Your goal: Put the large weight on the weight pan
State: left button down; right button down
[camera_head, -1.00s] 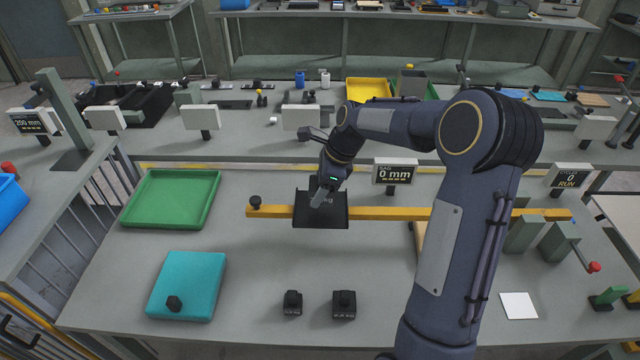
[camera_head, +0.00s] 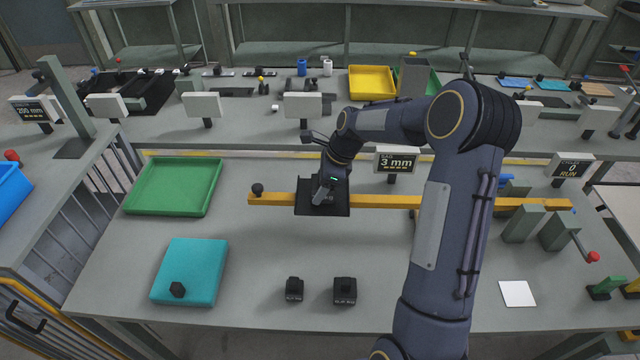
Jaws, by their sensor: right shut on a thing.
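The weight pan (camera_head: 338,211) is a black plate on the left part of a yellow beam (camera_head: 385,201). My right gripper (camera_head: 321,198) points down over the pan, shut on a dark thing that is mostly hidden and blends with the black pan. I cannot tell from its shape which weight it is. Two black weights, a smaller one (camera_head: 294,290) and a bigger one (camera_head: 344,291), stand on the front of the table. The sag display (camera_head: 396,162) reads 3 mm. My left gripper is out of view.
A white card (camera_head: 517,293) and a red-knobbed crank (camera_head: 592,257) are at the right.

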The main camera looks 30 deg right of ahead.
jog(key=shift+c, duration=2.4)
grip_release()
jog(key=v, duration=1.2)
jog(key=s+a+r+n, duration=0.4)
jog(key=s+r+n, duration=0.1)
jog(key=s+n, duration=0.15)
jog(key=s+a+f+n+t, duration=0.1)
jog(key=s+a+f+n, duration=0.1)
jog(key=s+a+n, duration=0.3)
jog(key=s+a+f+n+t, duration=0.2)
jog(key=s+a+n, duration=0.4)
jog(key=s+n, duration=0.5)
jog(key=s, duration=0.4)
jog(key=shift+s+f+b, duration=0.15)
jog(key=shift+s+b, duration=0.15)
jog(key=shift+b, duration=0.05)
